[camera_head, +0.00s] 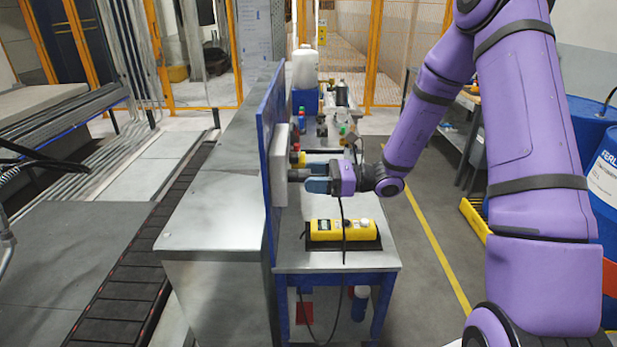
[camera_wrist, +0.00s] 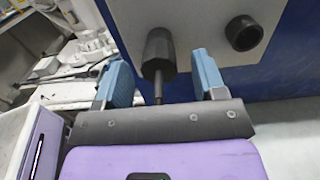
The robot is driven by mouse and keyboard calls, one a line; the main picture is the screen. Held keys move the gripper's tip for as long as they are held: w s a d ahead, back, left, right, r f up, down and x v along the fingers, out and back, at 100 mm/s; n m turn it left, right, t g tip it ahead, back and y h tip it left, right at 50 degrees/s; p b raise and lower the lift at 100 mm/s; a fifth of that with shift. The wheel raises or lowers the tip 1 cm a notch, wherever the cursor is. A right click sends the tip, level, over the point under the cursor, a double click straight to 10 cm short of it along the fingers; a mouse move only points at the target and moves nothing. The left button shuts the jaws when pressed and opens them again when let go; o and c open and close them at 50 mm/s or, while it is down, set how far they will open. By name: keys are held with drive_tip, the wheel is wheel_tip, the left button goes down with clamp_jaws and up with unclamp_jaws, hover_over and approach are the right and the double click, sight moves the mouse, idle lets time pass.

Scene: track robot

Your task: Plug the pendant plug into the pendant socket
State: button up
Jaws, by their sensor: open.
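The dark pendant plug (camera_wrist: 158,50) stands at the face of a light grey box in the wrist view, its cable trailing back between my fingers. Its front end is hidden, so I cannot tell how deep it sits. My gripper (camera_wrist: 164,68) is open, with one blue finger on each side of the plug and visible gaps. A dark round socket (camera_wrist: 243,33) with an empty-looking opening is right of the plug. In the head view my gripper (camera_head: 313,179) points left at the grey box (camera_head: 279,165) on the blue panel. The yellow pendant (camera_head: 340,230) lies on the table.
The blue panel (camera_head: 268,140) rises along the left edge of the metal-topped table (camera_head: 360,262). A dark cable (camera_head: 343,248) hangs in front of the pendant and below the table. Bottles and small items (camera_head: 335,110) stand behind my gripper. Blue barrels (camera_head: 585,130) are at right.

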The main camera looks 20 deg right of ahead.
drive_tip(key=v, duration=0.9)
drive_tip(key=shift+d, duration=0.2)
drive_tip(key=shift+f, duration=0.1)
drive_tip(key=s+a+r+n+g+h, duration=0.3)
drive_tip(key=s+r+n+g+h, duration=0.15)
drive_tip(key=s+n, duration=0.2)
drive_tip(key=s+a+r+n+g+h, duration=0.3)
drive_tip(key=s+r+n, duration=0.2)
drive_tip(key=s+r, duration=0.15)
drive_tip(key=s+d+r+n+t+h, duration=0.2)
drive_tip(key=s+r+n+t+h, duration=0.1)
drive_tip(key=s, duration=0.4)
drive_tip(key=s+d+r+n+t+h, duration=0.3)
drive_tip(key=s+r+n+t+h, duration=0.1)
drive_tip(key=s+r+n+h, duration=0.2)
drive_tip(key=shift+s+r+n+h, duration=0.2)
drive_tip(key=shift+s+n+h, duration=0.25)
drive_tip(key=shift+n, duration=0.1)
